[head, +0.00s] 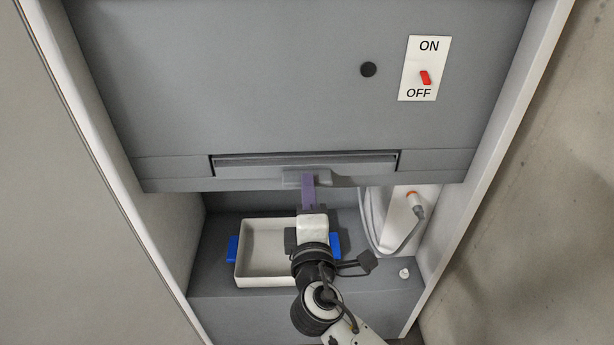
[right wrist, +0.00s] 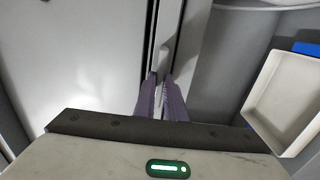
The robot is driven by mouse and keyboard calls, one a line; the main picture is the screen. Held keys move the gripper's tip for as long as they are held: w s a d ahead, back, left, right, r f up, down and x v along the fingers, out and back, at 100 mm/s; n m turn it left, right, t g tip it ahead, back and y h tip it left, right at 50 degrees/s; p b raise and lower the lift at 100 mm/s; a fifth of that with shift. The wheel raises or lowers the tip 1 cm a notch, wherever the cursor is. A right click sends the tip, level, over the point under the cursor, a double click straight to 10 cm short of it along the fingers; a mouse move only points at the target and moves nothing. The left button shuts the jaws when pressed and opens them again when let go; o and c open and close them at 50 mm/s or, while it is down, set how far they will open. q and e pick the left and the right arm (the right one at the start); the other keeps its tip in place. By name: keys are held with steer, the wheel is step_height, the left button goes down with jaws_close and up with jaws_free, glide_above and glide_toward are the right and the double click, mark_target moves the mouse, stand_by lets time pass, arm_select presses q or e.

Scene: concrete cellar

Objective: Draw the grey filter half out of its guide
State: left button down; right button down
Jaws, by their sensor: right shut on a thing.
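The grey filter (head: 350,163) shows as a flat front edge in a wide slot, its guide, low on the grey cabinet front. A small grey grip (head: 292,179) stands out at the middle of its lower edge. My right gripper (head: 308,180) comes up from below, and its purple fingers are shut on this grip. The right wrist view shows the two fingers (right wrist: 162,88) close together, with the pale grip (right wrist: 163,62) between and beyond them. The fingers partly hide the grip. How far the filter sits inside the guide is hard to tell. My left gripper is in neither view.
A white tray (head: 242,262) with blue handles stands on the grey ledge below, partly behind my right arm. A white container with an orange-tipped hose (head: 412,203) stands at the right. A red switch (head: 425,77) sits on the panel above. Side walls close in the bay.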

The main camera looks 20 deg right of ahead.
steer(key=shift+v, duration=0.95)
steer(key=shift+s, duration=0.1)
